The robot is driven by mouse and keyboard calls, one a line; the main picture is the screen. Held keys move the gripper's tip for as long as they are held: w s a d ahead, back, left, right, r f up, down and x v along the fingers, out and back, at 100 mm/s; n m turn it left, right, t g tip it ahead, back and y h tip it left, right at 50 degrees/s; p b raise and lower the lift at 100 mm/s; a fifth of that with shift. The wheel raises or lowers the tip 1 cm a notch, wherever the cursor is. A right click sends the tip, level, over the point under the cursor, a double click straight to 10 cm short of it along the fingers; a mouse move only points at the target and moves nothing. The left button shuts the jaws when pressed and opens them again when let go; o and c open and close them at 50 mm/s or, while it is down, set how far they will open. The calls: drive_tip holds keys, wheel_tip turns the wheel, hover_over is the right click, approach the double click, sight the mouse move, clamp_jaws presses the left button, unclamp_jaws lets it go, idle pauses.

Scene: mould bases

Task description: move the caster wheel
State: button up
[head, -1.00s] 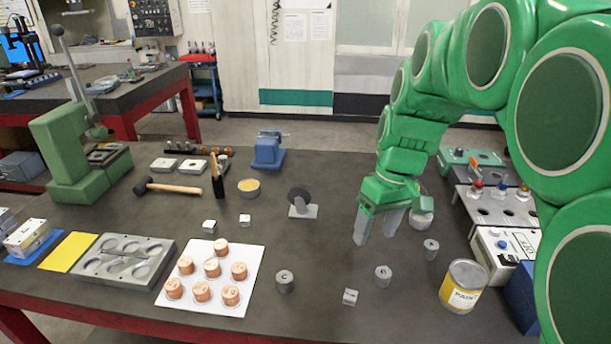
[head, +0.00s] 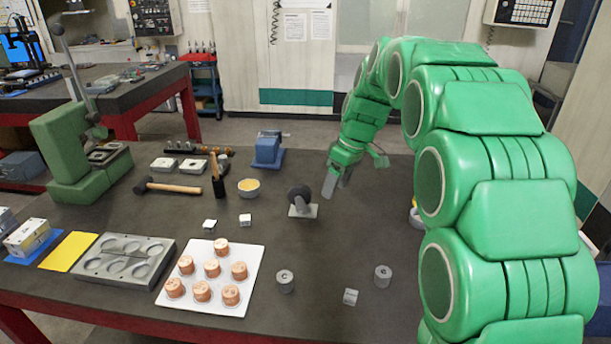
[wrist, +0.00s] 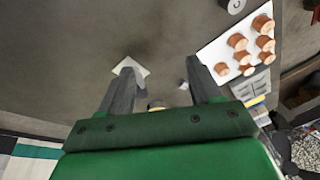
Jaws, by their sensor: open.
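The caster wheel (head: 299,194) stands upright on the table, a dark wheel on a light square plate. My gripper (head: 335,184) is open and empty, just right of the caster wheel and a little above the table, with its fingers pointing down. The caster's pale plate (wrist: 131,64) lies at the left fingertip, which hides part of the caster there. I cannot tell whether the finger touches it.
A white board (head: 207,300) with several copper cylinders lies front left of the caster. A yellow-filled bowl (head: 249,188) and a blue vise (head: 268,150) stand left and behind. Grey cylinders (head: 285,281) stand in front. The table right of the caster is clear up to my arm.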

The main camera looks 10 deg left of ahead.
sight(296, 193)
drive_tip(key=w+a+f+n, duration=0.2)
drive_tip(key=w+a, duration=0.1)
drive_tip(key=w, duration=0.1)
drive_tip(key=w+a+f+n+y, duration=0.1)
drive_tip(key=w+a+f+n, duration=0.1)
drive_tip(key=w, duration=0.3)
drive_tip(key=w+a+f+n, duration=0.1)
drive_tip(key=w+a+f, duration=0.2)
drive_tip(key=w+a, duration=0.1)
drive_tip(key=shift+w+a+f+n, duration=0.2)
drive_tip(key=shift+w+n, duration=0.2)
drive_tip(key=shift+w, duration=0.2)
drive_tip(key=shift+f+y, duration=0.1)
drive_tip(key=shift+y, duration=0.2)
drive_tip(key=shift+x, duration=3.8)
drive_tip(key=shift+w, duration=0.15)
drive_tip(key=shift+c, duration=0.5)
drive_tip(key=shift+d, duration=0.1)
clamp_jaws()
